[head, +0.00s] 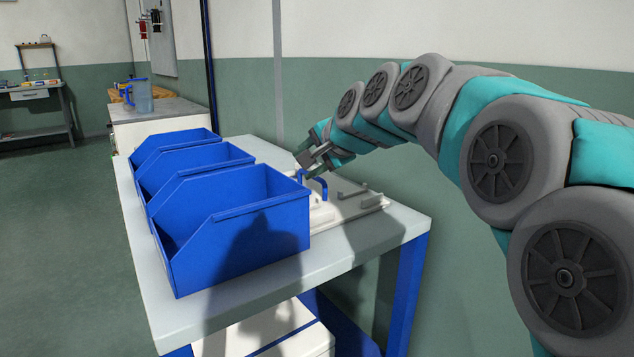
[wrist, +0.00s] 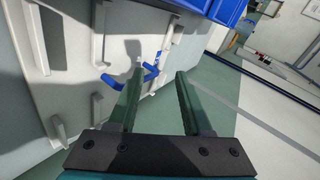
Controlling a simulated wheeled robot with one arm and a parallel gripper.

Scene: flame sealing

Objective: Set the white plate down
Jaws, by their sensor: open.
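My gripper (head: 314,164) is open above the back right of the table, behind the front blue bin. In the wrist view its two green fingers (wrist: 159,75) stand apart with nothing clearly held between them. A white flat piece with raised bars and brackets (head: 352,207) lies on the tabletop below my gripper; it fills the left of the wrist view (wrist: 28,45). I cannot tell whether the white plate is this piece or part of it. A blue handle (head: 322,184) rises beside my fingers and shows beyond the left fingertip (wrist: 116,82); contact is unclear.
Several blue bins (head: 232,213) stand in a row along the table's left side, close to my gripper. The table (head: 405,222) has bare room at its front right corner. A blue-tinted jug (head: 140,96) stands on a farther cabinet. A wall runs behind.

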